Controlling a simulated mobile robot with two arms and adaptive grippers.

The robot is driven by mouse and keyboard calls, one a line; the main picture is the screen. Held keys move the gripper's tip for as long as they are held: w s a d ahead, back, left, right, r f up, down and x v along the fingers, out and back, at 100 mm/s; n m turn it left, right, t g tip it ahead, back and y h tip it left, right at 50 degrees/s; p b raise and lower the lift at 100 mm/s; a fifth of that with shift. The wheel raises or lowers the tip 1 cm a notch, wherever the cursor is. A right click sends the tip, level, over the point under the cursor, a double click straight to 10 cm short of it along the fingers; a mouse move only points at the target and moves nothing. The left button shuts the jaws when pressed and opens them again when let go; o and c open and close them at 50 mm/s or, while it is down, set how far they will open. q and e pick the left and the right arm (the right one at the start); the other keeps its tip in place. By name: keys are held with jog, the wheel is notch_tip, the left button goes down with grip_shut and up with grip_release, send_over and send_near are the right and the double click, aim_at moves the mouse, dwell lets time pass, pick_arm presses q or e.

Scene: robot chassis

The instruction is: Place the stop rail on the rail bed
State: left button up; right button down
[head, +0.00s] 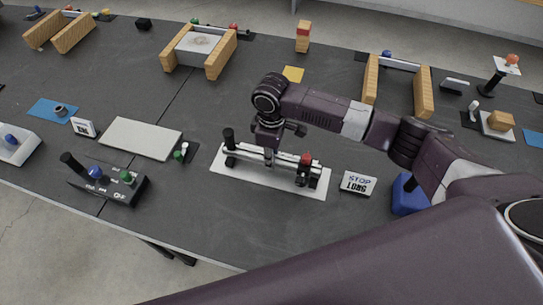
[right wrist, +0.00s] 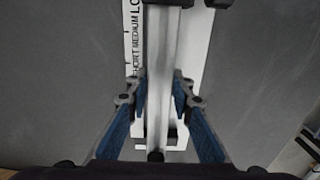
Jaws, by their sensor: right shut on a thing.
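The stop rail is a long silver bar (head: 249,153) with dark ends, lying lengthwise over the rail bed, a white plate (head: 262,183) with dark end blocks. My right gripper (head: 268,158) reaches down from above and is shut on the rail near its middle. In the right wrist view the rail (right wrist: 165,65) runs between the blue-padded fingers (right wrist: 160,100), above the white bed (right wrist: 202,45) printed SHORT, MEDIUM, LONG. The rail looks roughly lined up with the bed. I cannot tell whether it touches the blocks. My left gripper is not in view.
A black post (head: 228,138) and a red-topped part (head: 306,159) stand at the bed's ends. A STOP LONG sign (head: 358,183) is at right, before a blue bin (head: 407,195). A blank white plate (head: 140,138) and a control box (head: 108,185) are at left.

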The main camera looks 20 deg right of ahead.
jog(key=c, duration=1.7)
grip_release()
jog(key=shift+f, duration=0.1)
notch_tip(320, 180, up, 12)
jog(key=shift+r+b, duration=0.15)
jog(key=shift+b, duration=0.75)
